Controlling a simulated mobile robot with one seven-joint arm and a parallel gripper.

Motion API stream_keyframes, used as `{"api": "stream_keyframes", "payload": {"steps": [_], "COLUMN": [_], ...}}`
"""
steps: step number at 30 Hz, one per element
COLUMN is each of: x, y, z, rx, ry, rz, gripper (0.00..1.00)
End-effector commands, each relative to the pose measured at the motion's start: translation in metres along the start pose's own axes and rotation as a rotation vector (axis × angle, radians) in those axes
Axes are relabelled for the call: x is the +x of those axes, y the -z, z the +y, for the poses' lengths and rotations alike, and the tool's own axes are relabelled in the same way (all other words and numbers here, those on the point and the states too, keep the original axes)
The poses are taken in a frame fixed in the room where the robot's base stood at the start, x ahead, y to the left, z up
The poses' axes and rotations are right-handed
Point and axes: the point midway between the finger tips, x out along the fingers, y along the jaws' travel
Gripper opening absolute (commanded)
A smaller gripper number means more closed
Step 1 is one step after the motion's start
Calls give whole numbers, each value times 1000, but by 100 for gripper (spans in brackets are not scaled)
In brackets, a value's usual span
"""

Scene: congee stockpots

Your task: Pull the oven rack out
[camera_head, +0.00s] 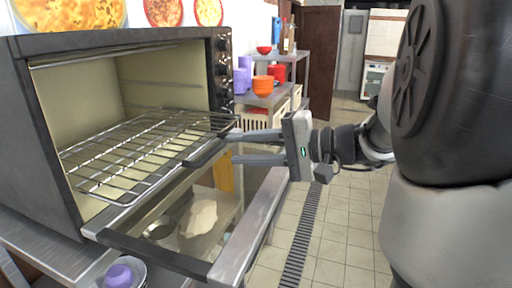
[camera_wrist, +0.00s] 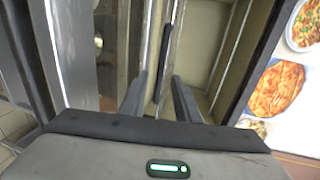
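The oven (camera_head: 170,75) stands at the left of the head view with its front open. The wire oven rack (camera_head: 140,150) lies flat in the lower part of the cavity, its front edge by the opening. The glass oven door (camera_head: 200,240) hangs lowered below the opening. My gripper (camera_head: 231,148) is open at the oven's front, its fingers pointing left toward the rack. A short dark bar (camera_head: 206,153) is at the fingertips; in the wrist view a dark bar (camera_wrist: 163,60) shows between the spread fingers. I cannot tell whether they touch it.
A metal counter (camera_head: 45,245) is under the oven, with a purple item (camera_head: 118,275) near the door. Shelves with orange bowls (camera_head: 262,85) and purple cups (camera_head: 240,80) stand behind. The tiled floor (camera_head: 340,225) at right is clear, with a drain grate (camera_head: 300,240).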

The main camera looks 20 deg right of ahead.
Motion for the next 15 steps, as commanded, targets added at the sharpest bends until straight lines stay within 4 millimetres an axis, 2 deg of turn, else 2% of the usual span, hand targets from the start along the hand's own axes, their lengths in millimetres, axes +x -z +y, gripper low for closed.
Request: {"api": "stream_keyframes", "payload": {"steps": [1, 6, 12, 15], "x": [-14, -55, -91, -102], "y": [2, 1, 1, 1], "z": [1, 1, 2, 2], "rx": [-1, 0, 2, 2], "ry": [-1, -2, -3, -3], "rz": [6, 6, 3, 2], "gripper": [30, 30, 30, 30]}}
